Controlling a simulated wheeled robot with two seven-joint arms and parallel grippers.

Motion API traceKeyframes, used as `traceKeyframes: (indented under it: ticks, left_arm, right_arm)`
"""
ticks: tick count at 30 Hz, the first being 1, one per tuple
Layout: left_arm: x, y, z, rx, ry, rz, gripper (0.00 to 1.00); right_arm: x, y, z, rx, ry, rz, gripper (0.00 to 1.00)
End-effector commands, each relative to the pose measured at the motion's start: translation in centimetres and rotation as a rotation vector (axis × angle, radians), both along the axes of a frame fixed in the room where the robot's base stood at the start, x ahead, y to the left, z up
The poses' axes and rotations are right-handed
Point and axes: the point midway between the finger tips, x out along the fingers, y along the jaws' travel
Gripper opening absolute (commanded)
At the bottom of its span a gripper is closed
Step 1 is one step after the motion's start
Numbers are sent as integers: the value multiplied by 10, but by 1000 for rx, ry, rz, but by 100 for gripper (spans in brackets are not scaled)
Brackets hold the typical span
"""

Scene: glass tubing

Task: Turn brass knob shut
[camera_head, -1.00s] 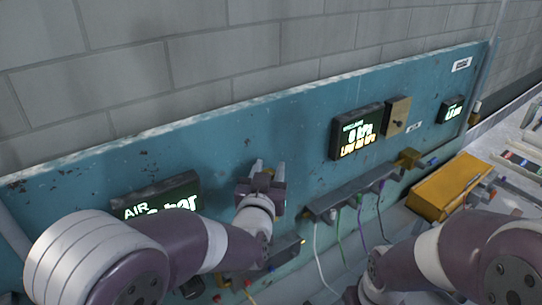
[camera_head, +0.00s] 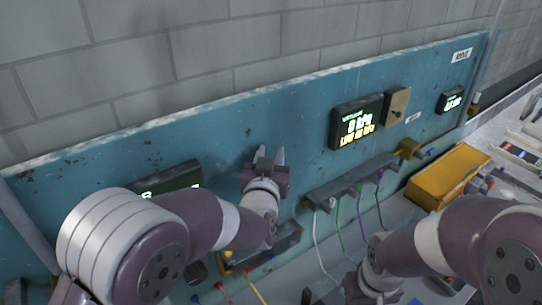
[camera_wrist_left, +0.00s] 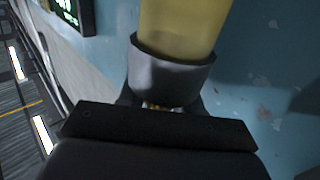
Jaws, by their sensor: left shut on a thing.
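My left gripper (camera_head: 268,157) is up against the blue panel (camera_head: 300,110) in the head view, between the two larger displays. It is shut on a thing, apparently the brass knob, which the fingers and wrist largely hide. In the left wrist view, the dark gripper body (camera_wrist_left: 160,130) fills the bottom. Just beyond it are a dark grey collar (camera_wrist_left: 170,82) and a pale yellow cylinder (camera_wrist_left: 185,25); small brass-coloured bits show below the collar. I cannot tell how far the knob is turned. My right gripper is low at the bottom edge, its fingers unclear.
A lit display (camera_head: 357,122) and small switch plate (camera_head: 397,104) are on the panel to the right. A grey rail (camera_head: 352,182) with coloured cables juts out below them. A yellow box (camera_head: 448,177) stands at right. Another display (camera_head: 170,180) is partly behind my left arm.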

Motion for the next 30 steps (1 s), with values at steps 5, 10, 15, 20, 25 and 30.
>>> traceKeyframes:
  ticks: [5, 10, 15, 20, 25, 30]
  left_arm:
    - [0, 0, 1, -1, -2, 98, 4]
    - [0, 2, 1, 1, -1, 242, 4]
    - [0, 5, 2, 1, -1, 405, 4]
    - [-1, 8, 2, 1, -2, 558, 4]
    - [-2, 11, 1, 2, -1, 721, 4]
    - [-4, 13, 1, -1, -2, 881, 4]
  right_arm:
    - [0, 0, 0, 0, 0, 0, 0]
    - [0, 0, 2, 0, 0, 0, 0]
    - [0, 0, 7, 0, 0, 0, 0]
    - [0, 0, 12, 0, 0, 0, 0]
    - [0, 0, 14, 0, 0, 0, 0]
    - [0, 0, 15, 0, 0, 0, 0]
